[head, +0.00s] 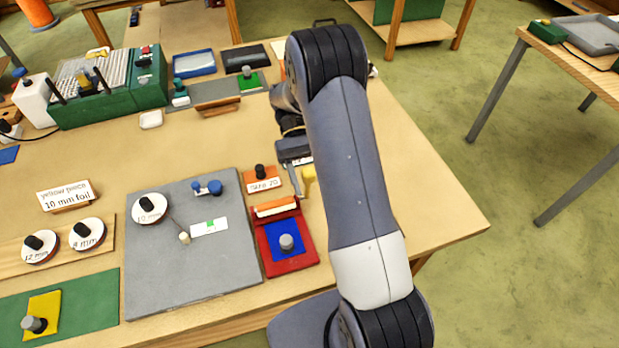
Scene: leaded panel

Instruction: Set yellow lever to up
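A small yellow upright piece (308,178), which looks like the yellow lever's handle, stands beside my arm near the table's middle. Its base and right side are partly hidden, so I cannot tell its position. My gripper (298,172) is low over the table, just left of the yellow piece. One grey finger shows close to it; whether they touch is unclear. The other finger is hidden, so the opening cannot be read.
A grey board (190,265) with a dial and small knobs lies left. A green rack (108,90) stands at back left. The table's right side is clear.

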